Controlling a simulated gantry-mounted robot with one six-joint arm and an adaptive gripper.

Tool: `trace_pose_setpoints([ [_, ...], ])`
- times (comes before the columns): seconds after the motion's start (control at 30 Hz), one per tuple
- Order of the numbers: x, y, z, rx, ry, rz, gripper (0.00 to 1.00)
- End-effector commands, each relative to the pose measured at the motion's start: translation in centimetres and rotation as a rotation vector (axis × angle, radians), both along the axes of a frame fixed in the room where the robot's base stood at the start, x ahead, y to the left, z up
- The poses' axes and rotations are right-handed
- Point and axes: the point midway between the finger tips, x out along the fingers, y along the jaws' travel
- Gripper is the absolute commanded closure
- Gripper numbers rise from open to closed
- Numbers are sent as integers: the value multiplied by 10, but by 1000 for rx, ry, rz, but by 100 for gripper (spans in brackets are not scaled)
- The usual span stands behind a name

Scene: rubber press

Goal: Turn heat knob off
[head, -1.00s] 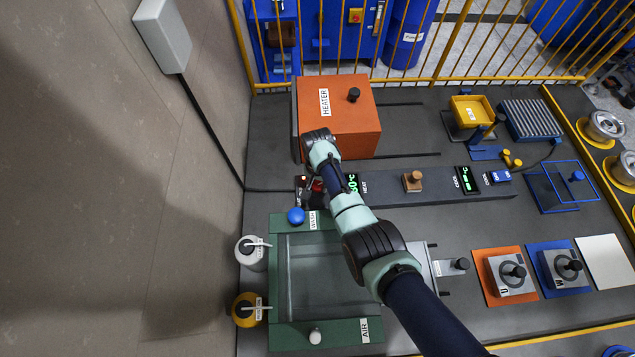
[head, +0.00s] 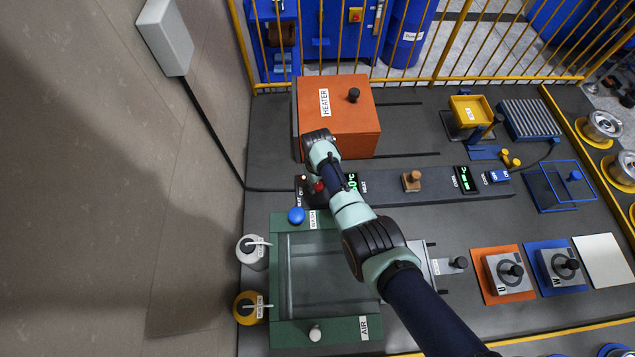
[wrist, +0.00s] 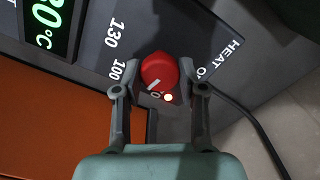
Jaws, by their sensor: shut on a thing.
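The red heat knob (wrist: 160,70) sits on the dark control panel in the wrist view, between the two fingers of my gripper (wrist: 160,78). My gripper is shut on it. The knob's white mark points down and to the left, below the printed 100. A small lit lamp (wrist: 168,97) glows just below the knob. The green display (wrist: 48,22) is cut off at the frame's edge and shows a number ending in 0°C. In the head view the red knob (head: 319,186) shows partly beside my wrist, left of the HEAT display (head: 352,181).
The orange heater box (head: 352,120) stands just behind the panel. A brown knob (head: 412,181) and the COOL display (head: 465,179) are further right on the panel.

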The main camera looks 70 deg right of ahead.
Motion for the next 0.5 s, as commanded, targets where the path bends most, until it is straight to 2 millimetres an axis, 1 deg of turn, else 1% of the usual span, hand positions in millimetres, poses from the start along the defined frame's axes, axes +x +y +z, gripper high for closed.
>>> trace_pose_setpoints([
  [0.5,0,0,0,0,0,487,94],
])
